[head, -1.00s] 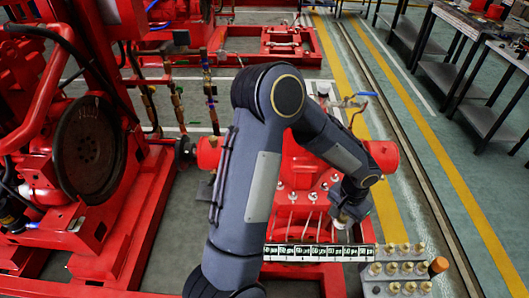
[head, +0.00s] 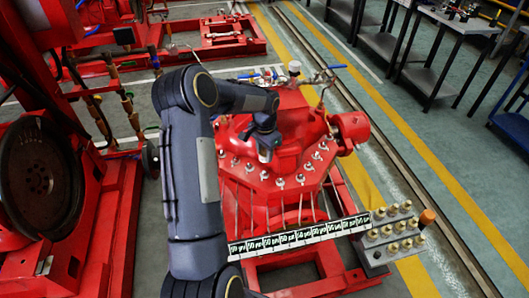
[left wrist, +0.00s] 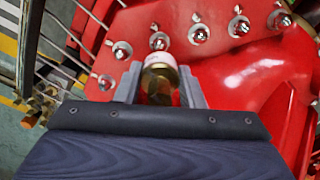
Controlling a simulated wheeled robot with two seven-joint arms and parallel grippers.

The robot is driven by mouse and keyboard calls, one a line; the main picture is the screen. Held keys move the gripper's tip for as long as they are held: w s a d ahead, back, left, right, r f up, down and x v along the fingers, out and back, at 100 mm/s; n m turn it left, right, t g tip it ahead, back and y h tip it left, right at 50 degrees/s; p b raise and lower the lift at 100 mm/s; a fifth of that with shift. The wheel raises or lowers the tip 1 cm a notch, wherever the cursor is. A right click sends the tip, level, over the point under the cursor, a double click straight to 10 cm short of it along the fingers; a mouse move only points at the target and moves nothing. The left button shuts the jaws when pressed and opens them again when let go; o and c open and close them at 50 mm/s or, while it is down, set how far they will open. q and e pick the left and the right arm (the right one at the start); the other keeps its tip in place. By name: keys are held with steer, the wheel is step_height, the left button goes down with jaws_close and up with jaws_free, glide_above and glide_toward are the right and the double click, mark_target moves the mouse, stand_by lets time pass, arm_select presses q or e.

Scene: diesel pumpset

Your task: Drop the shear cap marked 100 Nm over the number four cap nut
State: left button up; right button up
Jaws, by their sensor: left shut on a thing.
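My left gripper (head: 265,152) is above the red pump casing (head: 290,125), behind the row of cap nuts (head: 264,175) along its flange. In the left wrist view its fingers (left wrist: 160,92) are shut on a small brass-coloured shear cap (left wrist: 160,75) with a pale upper band. No marking on the cap is readable. The silver cap nuts show just beyond it, one of them (left wrist: 159,41) nearly in line with the cap; the cap is apart from them. I cannot tell which nut is number four. My right gripper is not in view.
A grey rack (head: 375,258) with several brass caps and an orange-topped piece (head: 427,217) stands at the right. A strip of black-and-white labels (head: 300,237) runs left from it. A red frame with a dark flywheel (head: 40,172) stands at the left.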

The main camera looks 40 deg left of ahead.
mark_target(265, 170)
arm_select(q)
steer(key=shift+f+b, duration=1.9)
steer(key=shift+f, duration=0.85)
steer(key=shift+f, duration=0.2)
steer(key=shift+f+b, duration=0.25)
steer(key=shift+b, duration=0.05)
steer(key=o, duration=1.1)
step_height(265, 170, up, 8)
steer(key=shift+f, duration=0.1)
